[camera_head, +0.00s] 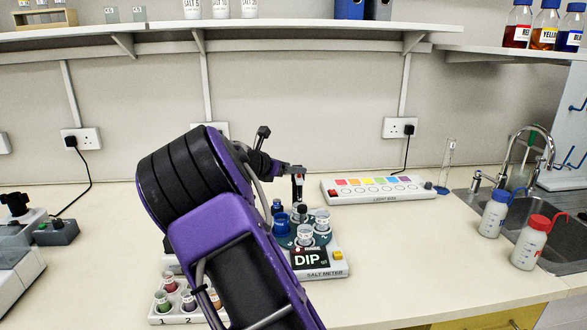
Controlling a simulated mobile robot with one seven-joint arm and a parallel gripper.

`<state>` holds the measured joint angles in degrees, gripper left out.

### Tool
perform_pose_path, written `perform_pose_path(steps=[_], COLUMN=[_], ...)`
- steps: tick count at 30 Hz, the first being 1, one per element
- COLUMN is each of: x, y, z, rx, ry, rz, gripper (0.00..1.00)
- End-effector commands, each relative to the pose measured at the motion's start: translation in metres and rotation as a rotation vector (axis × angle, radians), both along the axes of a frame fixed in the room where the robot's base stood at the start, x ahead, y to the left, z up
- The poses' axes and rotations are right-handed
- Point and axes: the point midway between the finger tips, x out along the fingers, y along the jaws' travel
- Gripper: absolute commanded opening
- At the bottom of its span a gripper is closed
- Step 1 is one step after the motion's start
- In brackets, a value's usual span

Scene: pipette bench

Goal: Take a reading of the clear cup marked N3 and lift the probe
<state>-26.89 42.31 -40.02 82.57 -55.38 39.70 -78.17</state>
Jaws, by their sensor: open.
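The salt meter (325,272) stands on the bench in front of my arm, with a black screen (308,259) reading "DIP" and a yellow button (338,255). Behind the screen is a dark teal round holder (287,242) with several cups in it. Clear cups with white labels stand at the front (305,236) and right (322,222); their marks are too small to read, so I cannot tell which is N3. A blue cup (281,224) stands at the left. My gripper (297,197) is open, pointing down above the back of the holder. I cannot make out the probe for certain.
My arm hides part of the meter's left side. A rack with small coloured cups (174,315) stands at front left. A light box (380,190) lies behind right. Two wash bottles (530,243) (494,215) stand by the sink (558,222). The bench right of the meter is clear.

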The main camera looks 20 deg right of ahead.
Motion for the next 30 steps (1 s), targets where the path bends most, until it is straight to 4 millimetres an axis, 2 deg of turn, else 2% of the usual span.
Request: perform_pose_path(steps=[12,18,24,30], x=[-0.044,-0.061,-0.070,-0.072], y=[0.081,0.112,0.127,0.130], z=[0.039,0.054,0.061,0.062], rx=[0.003,0.000,0.000,0.000], ry=[-0.003,-0.003,-0.002,-0.002], rz=[0.004,0.003,0.001,0.001], gripper=[0.61,0.61,0.61,0.61])
